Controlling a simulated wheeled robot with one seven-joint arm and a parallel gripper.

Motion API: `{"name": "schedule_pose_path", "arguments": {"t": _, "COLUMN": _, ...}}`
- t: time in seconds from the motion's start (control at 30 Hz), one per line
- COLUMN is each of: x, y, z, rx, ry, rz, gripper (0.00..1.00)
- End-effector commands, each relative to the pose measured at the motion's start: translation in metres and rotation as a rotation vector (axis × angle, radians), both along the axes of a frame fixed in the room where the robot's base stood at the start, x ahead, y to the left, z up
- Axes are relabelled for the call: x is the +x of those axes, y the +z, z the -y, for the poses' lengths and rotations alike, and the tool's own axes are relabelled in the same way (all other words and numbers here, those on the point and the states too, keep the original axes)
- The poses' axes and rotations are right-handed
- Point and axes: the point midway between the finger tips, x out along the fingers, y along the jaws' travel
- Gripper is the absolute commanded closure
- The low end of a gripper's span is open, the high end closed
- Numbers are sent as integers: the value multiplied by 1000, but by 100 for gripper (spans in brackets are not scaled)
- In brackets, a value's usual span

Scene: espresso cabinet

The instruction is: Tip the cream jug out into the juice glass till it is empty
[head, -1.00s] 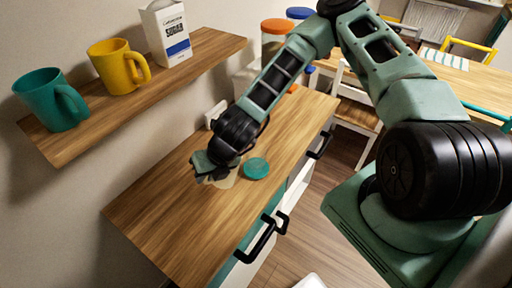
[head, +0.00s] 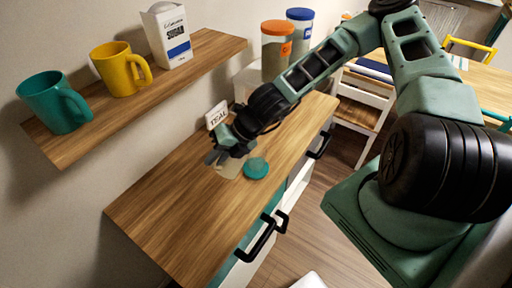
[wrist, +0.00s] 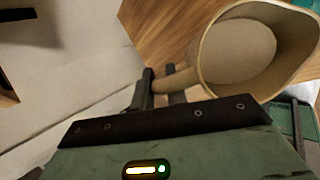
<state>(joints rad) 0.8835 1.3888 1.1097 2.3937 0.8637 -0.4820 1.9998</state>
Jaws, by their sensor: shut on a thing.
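The cream jug (wrist: 300,75) is a beige, round-mouthed vessel at the upper right of the wrist view. I look down into it; a pale, smooth surface shows inside, and I cannot tell whether it is cream or the bare bottom. My gripper (wrist: 163,90) is shut on its handle. In the head view the jug (head: 231,168) shows only partly, behind and below my dark gripper (head: 216,156), over the wooden counter. I cannot tell whether it touches the counter. I cannot make out a juice glass in either view.
A round teal thing (head: 256,168) lies on the counter (head: 180,205) just right of the jug. A small lettered card (head: 217,115) stands behind, by the wall. A shelf (head: 150,100) with two mugs and a sugar carton overhangs at left. The counter's near left is clear.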

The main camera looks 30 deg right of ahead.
Motion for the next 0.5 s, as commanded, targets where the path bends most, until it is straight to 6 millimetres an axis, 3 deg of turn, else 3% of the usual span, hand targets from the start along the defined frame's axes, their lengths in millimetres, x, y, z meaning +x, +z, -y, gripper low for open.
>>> {"name": "schedule_pose_path", "arguments": {"t": 0.5, "x": 4, "y": 20, "z": 14, "rx": 156, "ry": -2, "rz": -32, "gripper": 100}}
